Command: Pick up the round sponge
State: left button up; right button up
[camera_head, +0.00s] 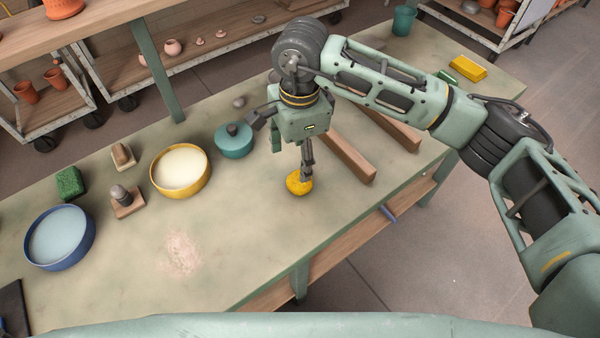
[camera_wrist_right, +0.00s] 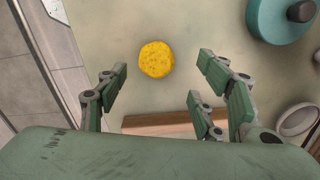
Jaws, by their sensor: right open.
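The round sponge (camera_head: 297,185) is yellow and lies on the table, near its front edge. In the right wrist view the round sponge (camera_wrist_right: 156,59) lies beyond the fingertips, about in line with the gap between them. My right gripper (camera_head: 288,160) is above the sponge with its fingers spread. In the head view one finger overlaps the sponge's upper edge; I cannot tell whether it touches. In the wrist view the right gripper (camera_wrist_right: 165,88) is open with nothing between its fingers. My left gripper is not in view.
A teal lidded pot (camera_head: 234,144) stands left of the gripper. A yellow bowl (camera_head: 180,171), a blue bowl (camera_head: 59,237) and a green block (camera_head: 70,182) stand farther left. Two wooden bars (camera_head: 345,157) lie right of the sponge. The table front left of the sponge is clear.

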aim_at(294, 186)
jog(key=shift+w+d, duration=0.25)
jog(key=shift+d, duration=0.2)
jog(key=f, duration=0.1)
jog(key=f+p, duration=0.1)
jog(key=shift+s+f, duration=0.25)
jog(key=shift+f, duration=0.05)
jog(key=f, duration=0.1)
jog(key=f+p, duration=0.2)
jog(key=shift+s+d+f, duration=0.1)
jog(key=shift+s+f, duration=0.15)
jog(key=shift+f, duration=0.7)
jog(key=c, duration=1)
jog(key=shift+r, duration=0.1)
